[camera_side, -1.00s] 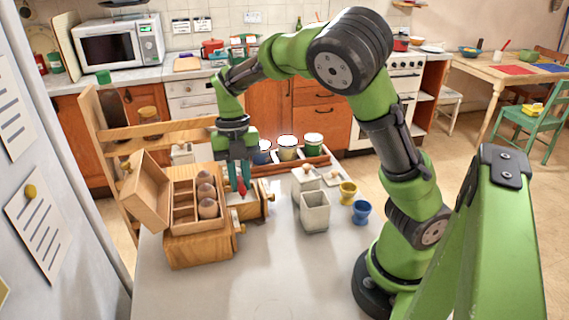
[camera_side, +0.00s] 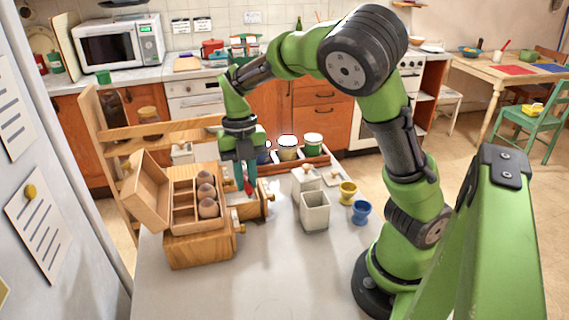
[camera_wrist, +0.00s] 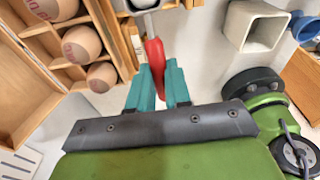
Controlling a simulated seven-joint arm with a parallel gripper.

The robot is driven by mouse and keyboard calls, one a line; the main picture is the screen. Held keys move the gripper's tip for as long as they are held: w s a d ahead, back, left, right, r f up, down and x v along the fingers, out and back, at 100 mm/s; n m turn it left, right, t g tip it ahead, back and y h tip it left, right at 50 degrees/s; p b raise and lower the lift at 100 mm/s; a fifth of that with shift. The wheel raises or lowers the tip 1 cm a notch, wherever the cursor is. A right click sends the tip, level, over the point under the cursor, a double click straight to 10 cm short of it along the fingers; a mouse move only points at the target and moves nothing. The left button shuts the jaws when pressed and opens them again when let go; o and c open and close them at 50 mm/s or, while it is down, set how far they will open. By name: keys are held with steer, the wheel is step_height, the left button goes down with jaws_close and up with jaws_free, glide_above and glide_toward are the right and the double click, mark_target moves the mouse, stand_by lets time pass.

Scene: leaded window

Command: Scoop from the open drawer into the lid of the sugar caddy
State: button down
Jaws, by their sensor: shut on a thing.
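My gripper (camera_side: 243,182) is shut on the red handle (camera_wrist: 155,58) of a scoop, pointing down. In the wrist view the handle sits between the teal fingers, with a pale metal part (camera_wrist: 149,24) beyond it. The open drawer (camera_side: 252,208) juts from the right side of the wooden box, under my gripper. The scoop's bowl and the drawer's contents cannot be made out. An open white square pot (camera_side: 314,213) stands to the right, also in the wrist view (camera_wrist: 256,26).
The wooden box (camera_side: 200,250) has an open top with several egg-like balls (camera_side: 207,192) in compartments. A yellow cup (camera_side: 348,192) and a blue cup (camera_side: 361,212) stand right of the pot. A tray with jars (camera_side: 313,143) is behind. The front tabletop is clear.

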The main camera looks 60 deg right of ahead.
steer(key=s+d+n+h, duration=0.1)
steer(key=s+d+n, duration=0.6)
steer(key=s, duration=0.4)
steer(key=s+d+n+h, duration=0.1)
steer(key=s+d+n, duration=0.55)
steer(key=s, duration=0.35)
steer(key=w+a+r+g+h, duration=0.2)
steer(key=w+g+h, duration=0.3)
steer(key=g, duration=0.7)
steer(key=shift+w+a+r, duration=0.35)
steer(key=shift+w+r, duration=0.35)
steer(key=shift+w, duration=0.45)
steer(key=shift+g, duration=0.3)
steer(key=shift+r, duration=2.55)
